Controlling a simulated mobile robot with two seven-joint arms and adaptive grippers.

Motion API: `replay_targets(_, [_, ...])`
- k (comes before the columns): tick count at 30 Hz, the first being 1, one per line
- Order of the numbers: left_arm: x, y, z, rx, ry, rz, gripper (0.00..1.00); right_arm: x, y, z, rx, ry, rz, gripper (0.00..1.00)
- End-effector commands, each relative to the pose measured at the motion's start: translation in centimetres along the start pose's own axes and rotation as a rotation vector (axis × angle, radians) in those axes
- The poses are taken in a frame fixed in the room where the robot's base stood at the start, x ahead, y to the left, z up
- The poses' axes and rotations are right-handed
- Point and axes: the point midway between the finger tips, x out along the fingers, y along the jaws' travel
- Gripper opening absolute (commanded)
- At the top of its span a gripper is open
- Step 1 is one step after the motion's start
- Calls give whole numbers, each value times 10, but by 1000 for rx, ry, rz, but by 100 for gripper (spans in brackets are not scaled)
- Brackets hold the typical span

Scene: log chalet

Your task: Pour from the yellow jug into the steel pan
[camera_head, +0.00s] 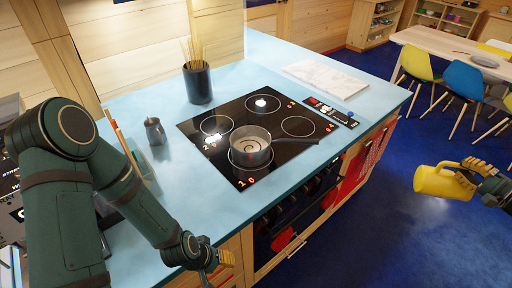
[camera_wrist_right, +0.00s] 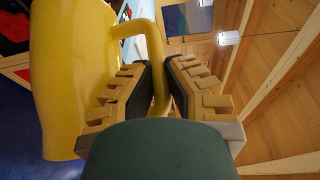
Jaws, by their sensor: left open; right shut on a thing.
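The steel pan (camera_head: 251,148) stands on the black cooktop, on the front burner, with its dark handle pointing right. My left gripper (camera_head: 219,260) is open and empty near the counter's front edge. The jug's inside is hidden.
The blue counter (camera_head: 252,78) carries the cooktop (camera_head: 283,104), a dark utensil pot (camera_head: 198,82), a small grey pot (camera_head: 155,131) and a white board (camera_head: 325,79). A table (camera_head: 450,45) with several chairs stands at the back right. The floor between is clear.

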Motion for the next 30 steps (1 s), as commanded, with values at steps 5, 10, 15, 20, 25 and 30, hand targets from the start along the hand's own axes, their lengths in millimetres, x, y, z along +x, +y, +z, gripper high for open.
replay_targets(5, [-7, 3, -1, 0, 0, 0, 47, 0, -11, 0, -30, 1, 30, 0])
replay_targets(10, [-24, 9, -3, 0, 0, 0, 47, -1, -33, 1, -131, 8, 138, 0])
replay_targets(15, [-22, 9, -3, 0, 0, 0, 47, -1, -40, 1, -196, 13, 210, 0])
replay_targets(20, [-22, 8, -3, 0, 0, 0, 47, -2, -41, 1, -206, 15, 220, 0])
replay_targets(25, [-22, 8, -3, 0, 0, 0, 47, -1, -42, 1, -206, 15, 219, 0])
replay_targets(30, [-22, 8, -3, 0, 0, 0, 47, -2, -54, 1, -207, 15, 220, 0])
